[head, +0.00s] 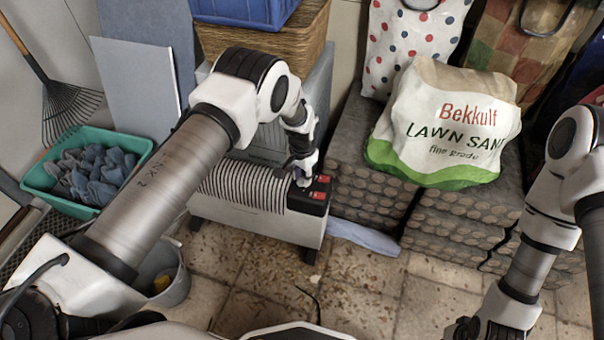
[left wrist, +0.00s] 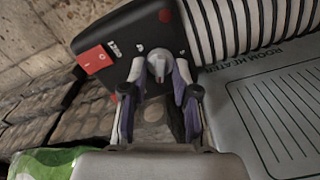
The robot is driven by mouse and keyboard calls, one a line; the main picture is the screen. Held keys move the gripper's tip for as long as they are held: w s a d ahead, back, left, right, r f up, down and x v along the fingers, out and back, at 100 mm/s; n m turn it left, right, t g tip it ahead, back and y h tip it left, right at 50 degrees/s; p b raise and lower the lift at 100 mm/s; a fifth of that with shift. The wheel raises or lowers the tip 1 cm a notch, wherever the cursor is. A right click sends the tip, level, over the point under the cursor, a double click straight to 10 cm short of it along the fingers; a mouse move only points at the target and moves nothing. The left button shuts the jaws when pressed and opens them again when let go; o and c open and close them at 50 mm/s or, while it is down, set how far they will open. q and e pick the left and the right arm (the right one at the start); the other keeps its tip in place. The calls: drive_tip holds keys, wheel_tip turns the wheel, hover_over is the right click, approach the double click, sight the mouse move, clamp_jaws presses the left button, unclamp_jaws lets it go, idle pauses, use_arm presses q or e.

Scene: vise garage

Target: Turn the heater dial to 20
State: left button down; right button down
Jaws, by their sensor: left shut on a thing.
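The white heater (head: 258,222) with dark ribs stands on the floor near the middle of the head view. My left gripper (head: 303,177) reaches down onto this panel. In the left wrist view, the grey dial (left wrist: 158,64) sits between the fingertips of my left gripper (left wrist: 158,73), which is shut on it. The dial's number marks are too small to read, and the gripper hides it in the head view. My right gripper (head: 466,328) is partly cut off at the bottom edge, away from the heater.
A lawn sand bag (head: 445,125) lies on stacked dark pavers (head: 365,190) right of the heater. A teal crate (head: 42,178) of grey cloths and a grey bucket (head: 178,285) are at left. A wicker basket (head: 288,43) stands behind.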

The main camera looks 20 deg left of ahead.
use_arm(q)
drive_tip(key=m+p, duration=0.1)
drive_tip(key=m, duration=0.5)
drive_tip(key=shift+s+d+m, duration=0.1)
drive_tip(key=shift+m, duration=0.2)
drive_tip(key=m+p, duration=0.1)
drive_tip(key=m, duration=0.5)
drive_tip(key=shift+s, duration=0.1)
drive_tip(key=c, duration=0.9)
unclamp_jaws()
drive_tip(key=shift+f, duration=0.1)
wheel_tip(320, 180, up, 12)
